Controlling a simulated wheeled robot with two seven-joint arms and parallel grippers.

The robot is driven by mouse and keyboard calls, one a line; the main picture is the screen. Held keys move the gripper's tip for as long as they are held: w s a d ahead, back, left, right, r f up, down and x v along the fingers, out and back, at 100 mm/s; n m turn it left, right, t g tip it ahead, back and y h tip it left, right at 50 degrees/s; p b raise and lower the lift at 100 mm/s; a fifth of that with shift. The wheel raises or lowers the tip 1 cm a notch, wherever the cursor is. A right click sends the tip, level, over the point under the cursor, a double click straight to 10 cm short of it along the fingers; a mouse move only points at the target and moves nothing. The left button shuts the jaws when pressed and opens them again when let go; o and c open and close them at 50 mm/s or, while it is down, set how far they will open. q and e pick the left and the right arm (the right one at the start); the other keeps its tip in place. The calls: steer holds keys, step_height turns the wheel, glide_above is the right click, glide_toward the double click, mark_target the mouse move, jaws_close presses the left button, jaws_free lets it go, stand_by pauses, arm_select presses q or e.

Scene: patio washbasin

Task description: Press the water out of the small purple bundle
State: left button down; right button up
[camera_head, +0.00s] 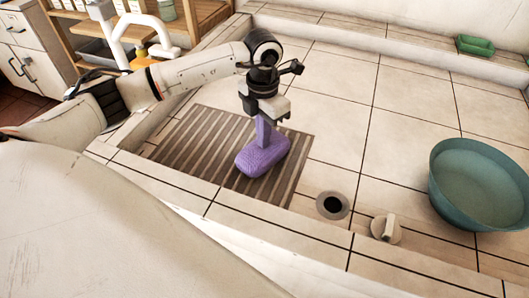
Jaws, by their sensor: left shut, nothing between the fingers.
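The small purple bundle (262,158) lies on the brown ribbed mat (190,143) near its right part. It has a wide, rounded lower body and a narrow purple upper part that rises to just under my left gripper (266,112). My left gripper points down above the bundle and is shut, with nothing held between its fingers. Its fingertips are at the top of the narrow part; whether they touch it is hard to tell. The underside of the bundle is hidden. My right gripper is not in view.
A teal bowl (480,185) stands at the right on the tiles. A dark drain hole (331,205) and a pale knob-like plug (386,229) lie right of the mat. A green dish (475,45) sits on the back ledge. The middle tiles are clear.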

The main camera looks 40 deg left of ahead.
arm_select(q)
steer(key=shift+s+f, duration=0.2)
steer(key=shift+f, duration=0.05)
stand_by(0.3)
step_height(320, 180, up, 8)
steer(key=p, duration=0.5)
steer(key=shift+w+r+p, duration=0.15)
steer(key=shift+w+p, duration=0.05)
steer(key=shift+p, duration=0.1)
